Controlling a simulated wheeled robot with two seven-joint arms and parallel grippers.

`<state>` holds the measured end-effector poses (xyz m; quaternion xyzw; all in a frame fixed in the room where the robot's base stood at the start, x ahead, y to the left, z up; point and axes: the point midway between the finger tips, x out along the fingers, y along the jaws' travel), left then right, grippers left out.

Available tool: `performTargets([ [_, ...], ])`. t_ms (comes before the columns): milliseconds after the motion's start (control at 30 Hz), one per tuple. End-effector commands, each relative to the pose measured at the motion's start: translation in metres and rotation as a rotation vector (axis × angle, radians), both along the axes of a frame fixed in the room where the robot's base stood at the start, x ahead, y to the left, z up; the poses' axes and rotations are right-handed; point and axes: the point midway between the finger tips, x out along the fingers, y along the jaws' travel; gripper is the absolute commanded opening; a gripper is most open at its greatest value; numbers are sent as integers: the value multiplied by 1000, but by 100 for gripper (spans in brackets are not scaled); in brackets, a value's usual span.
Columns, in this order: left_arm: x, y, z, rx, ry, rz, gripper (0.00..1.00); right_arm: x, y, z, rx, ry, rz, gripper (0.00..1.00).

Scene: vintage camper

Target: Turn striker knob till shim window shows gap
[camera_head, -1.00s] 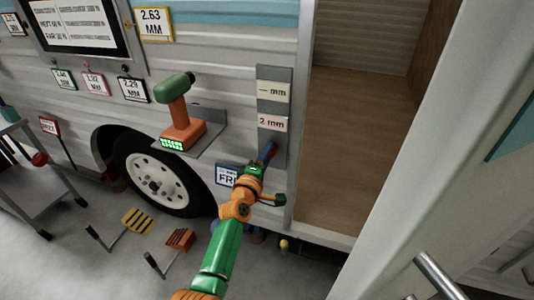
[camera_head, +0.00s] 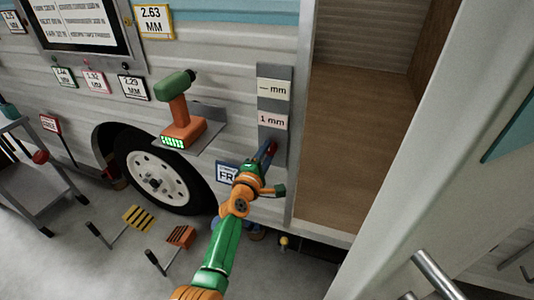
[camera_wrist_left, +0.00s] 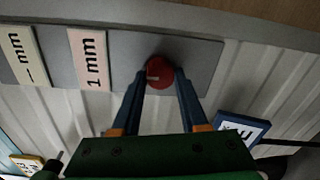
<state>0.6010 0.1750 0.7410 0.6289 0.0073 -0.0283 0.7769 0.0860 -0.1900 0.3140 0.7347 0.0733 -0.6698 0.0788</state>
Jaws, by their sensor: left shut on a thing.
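The striker knob (camera_wrist_left: 158,74) is a red round knob with a pale mark, on a grey plate (camera_head: 274,73) beside the camper doorway. My left gripper (camera_head: 268,149) is shut on it; in the left wrist view its blue fingers (camera_wrist_left: 160,88) close on the knob from both sides. In the head view the knob is mostly hidden by the fingers. Above it on the plate, the shim window (camera_head: 273,121) reads "1 mm". A higher label (camera_head: 274,90) reads "— mm". My right gripper is not in view.
A green and orange drill (camera_head: 178,108) stands on a small shelf left of the plate. A blue-framed sign (camera_head: 227,173) is partly hidden by my gripper. The open doorway (camera_head: 355,140) lies to the right. Several gap tags hang at upper left.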

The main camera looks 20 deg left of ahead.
Motion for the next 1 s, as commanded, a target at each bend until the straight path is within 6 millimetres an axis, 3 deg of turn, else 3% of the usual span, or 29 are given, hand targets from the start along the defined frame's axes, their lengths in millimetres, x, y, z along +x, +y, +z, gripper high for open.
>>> performTargets([
  [100, 0, 0, 0, -2, 0, 0, 0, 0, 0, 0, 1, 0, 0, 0],
  [133, 0, 0, 0, -2, 0, 0, 48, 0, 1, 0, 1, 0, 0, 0],
  [233, 0, 0, 0, -1, 0, 0, 73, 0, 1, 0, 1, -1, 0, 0],
  [567, -3, 0, 1, 0, 1, 0, 73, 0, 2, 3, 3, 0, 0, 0],
  [800, -44, 1, 5, 0, 2, 1, 73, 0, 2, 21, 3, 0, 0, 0],
  [1000, -69, 2, 4, -1, 1, 0, 73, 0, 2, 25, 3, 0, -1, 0],
])
